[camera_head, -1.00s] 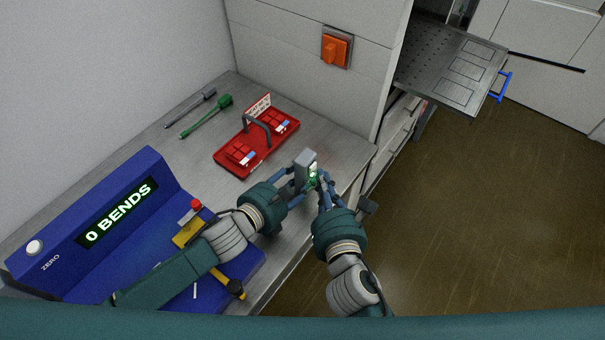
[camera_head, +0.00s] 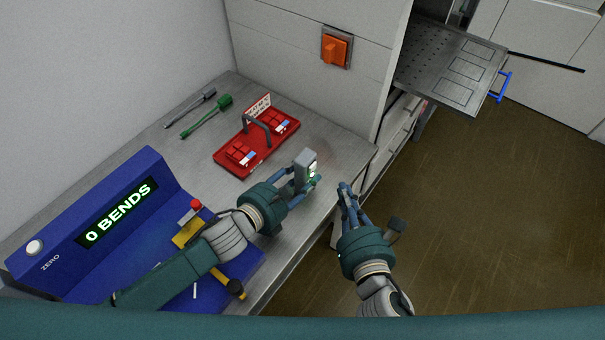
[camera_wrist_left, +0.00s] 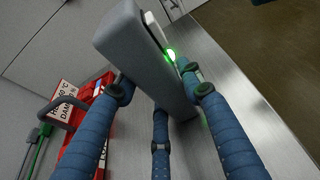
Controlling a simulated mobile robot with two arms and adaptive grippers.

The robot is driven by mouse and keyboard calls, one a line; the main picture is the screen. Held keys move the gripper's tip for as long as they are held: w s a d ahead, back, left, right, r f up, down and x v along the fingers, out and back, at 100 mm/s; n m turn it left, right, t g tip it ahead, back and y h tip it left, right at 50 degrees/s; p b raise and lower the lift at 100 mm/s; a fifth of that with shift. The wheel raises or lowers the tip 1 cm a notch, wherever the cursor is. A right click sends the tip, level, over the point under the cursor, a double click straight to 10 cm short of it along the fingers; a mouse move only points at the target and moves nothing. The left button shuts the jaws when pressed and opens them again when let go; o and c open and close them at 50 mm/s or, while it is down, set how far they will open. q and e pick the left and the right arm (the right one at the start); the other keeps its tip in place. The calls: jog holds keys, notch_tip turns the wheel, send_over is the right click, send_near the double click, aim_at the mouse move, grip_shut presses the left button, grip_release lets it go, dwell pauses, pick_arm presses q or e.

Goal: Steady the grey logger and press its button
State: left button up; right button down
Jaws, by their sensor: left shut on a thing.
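The grey logger (camera_head: 306,160) stands upright at the bench's front edge, and a small green light glows on its side. It fills the upper middle of the left wrist view (camera_wrist_left: 140,50), where the green light is bright. My left gripper (camera_head: 300,182) is shut on the logger, its blue fingers on either side of it. My right gripper (camera_head: 346,192) is apart from the logger, to its lower right, past the bench edge. Its fingers are drawn together with nothing visible between them. The logger's button cannot be made out clearly.
A red carrier (camera_head: 230,159) with a handle and sign sits behind the logger. A green tool (camera_head: 207,116) and a grey tool (camera_head: 190,107) lie farther back. A blue console (camera_head: 105,195) reading "0 BENDS" stands at left. An open metal drawer (camera_head: 450,70) juts out at upper right.

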pick_arm(q)
jog(key=o, duration=1.3)
